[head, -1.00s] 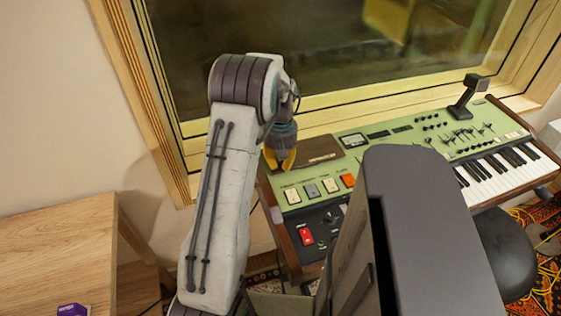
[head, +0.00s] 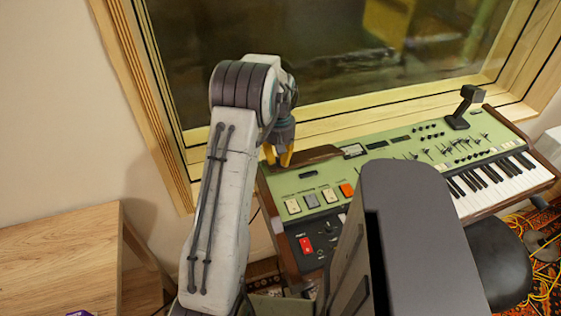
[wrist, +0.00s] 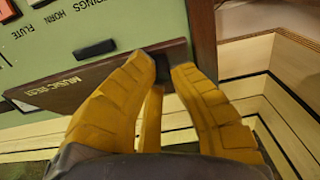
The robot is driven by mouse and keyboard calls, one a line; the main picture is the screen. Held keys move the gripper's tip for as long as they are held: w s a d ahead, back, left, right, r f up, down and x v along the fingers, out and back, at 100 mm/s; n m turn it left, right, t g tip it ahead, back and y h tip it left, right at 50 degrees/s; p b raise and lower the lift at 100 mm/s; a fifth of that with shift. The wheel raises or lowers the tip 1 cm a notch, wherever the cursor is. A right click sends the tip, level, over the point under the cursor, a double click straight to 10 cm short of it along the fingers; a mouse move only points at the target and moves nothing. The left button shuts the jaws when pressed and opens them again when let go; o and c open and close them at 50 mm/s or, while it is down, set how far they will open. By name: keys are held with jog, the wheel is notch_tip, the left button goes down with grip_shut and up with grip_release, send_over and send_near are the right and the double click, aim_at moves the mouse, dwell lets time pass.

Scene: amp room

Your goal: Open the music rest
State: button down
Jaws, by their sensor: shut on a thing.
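The music rest (head: 318,154) is a brown wooden flap at the far left corner of the green keyboard console (head: 290,185). In the head view it stands tilted up, seen nearly edge-on, with green panel bare in front of it. In the wrist view the music rest (wrist: 100,80) carries its "MUSIC REST" lettering and a dark recess. My gripper (head: 279,158) has yellow fingers at the flap's left end. In the wrist view my gripper (wrist: 165,68) is shut on a dark part at the flap's end; the exact contact is partly hidden by the fingers.
A window with a wooden frame (head: 350,120) rises close behind the console. Rocker switches (head: 312,201) sit in front of the flap, and piano keys (head: 490,180) lie to the right. A wooden table (head: 60,250) stands at the left. A black stool (head: 500,260) is at the right.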

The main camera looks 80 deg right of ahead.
jog(key=shift+w+d+r+p, duration=0.3)
jog(key=shift+d+r+p, duration=0.15)
jog(key=shift+d, duration=0.2)
jog(key=shift+w+d+r+p, duration=0.3)
jog(key=shift+d+r+p, duration=0.15)
jog(key=shift+d, duration=0.15)
jog(key=shift+w+d+r+p, duration=0.1)
jog(key=shift+w+d+p, duration=0.3)
jog(key=shift+d+p, duration=0.25)
jog(key=shift+d, duration=0.15)
jog(key=shift+w+d+p, duration=0.3)
jog(key=shift+d+p, duration=0.1)
jog(key=shift+d, duration=0.15)
dwell(0.3)
jog(key=c, duration=1.1)
grip_release()
jog(key=shift+w+d, duration=0.1)
jog(key=shift+d, duration=0.1)
